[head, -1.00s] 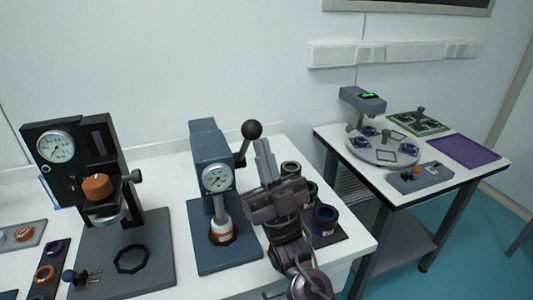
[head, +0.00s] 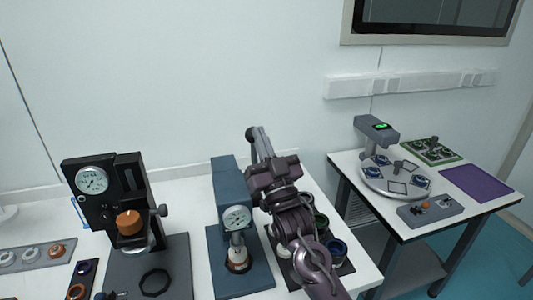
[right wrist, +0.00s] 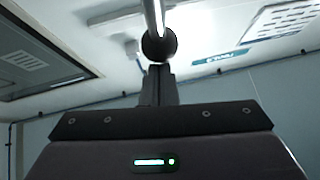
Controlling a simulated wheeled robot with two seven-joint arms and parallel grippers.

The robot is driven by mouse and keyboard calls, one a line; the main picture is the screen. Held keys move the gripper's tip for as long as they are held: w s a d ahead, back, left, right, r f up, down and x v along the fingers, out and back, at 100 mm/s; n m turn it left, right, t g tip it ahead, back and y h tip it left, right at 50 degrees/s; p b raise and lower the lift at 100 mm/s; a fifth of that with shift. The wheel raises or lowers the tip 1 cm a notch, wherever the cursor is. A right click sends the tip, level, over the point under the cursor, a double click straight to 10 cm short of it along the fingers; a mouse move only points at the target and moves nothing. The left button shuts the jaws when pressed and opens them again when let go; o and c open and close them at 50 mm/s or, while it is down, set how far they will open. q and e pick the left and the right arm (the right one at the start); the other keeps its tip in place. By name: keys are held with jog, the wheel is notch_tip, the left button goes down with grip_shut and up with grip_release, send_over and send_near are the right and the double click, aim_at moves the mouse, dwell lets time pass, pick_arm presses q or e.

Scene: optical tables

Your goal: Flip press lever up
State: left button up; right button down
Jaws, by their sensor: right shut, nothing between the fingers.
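The blue-grey press (head: 225,182) with a round dial stands on the white table. Its lever ends in a black ball knob (head: 252,133), raised above the top of the press. My right gripper (head: 261,150) is shut and empty, right beside the knob at the upper end of the lever. In the right wrist view the knob (right wrist: 159,46) sits at the tips of the shut fingers (right wrist: 158,84), seemingly touching them, and the metal lever rod (right wrist: 153,15) runs up out of the picture. In the head view my gripper and arm hide much of the lever. My left gripper is not in view.
A black press (head: 105,185) with a dial and an orange part stands to the left. Dark cups (head: 336,250) stand behind and right of my right arm. A second table (head: 470,213) with a round fixture (head: 395,180) is further right. The air above the press is clear.

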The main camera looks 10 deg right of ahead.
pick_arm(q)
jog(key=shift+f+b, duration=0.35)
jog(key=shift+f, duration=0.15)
pick_arm(e)
jog(key=shift+w, duration=1.2)
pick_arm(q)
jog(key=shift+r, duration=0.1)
pick_arm(e)
jog(key=shift+r, duration=0.15)
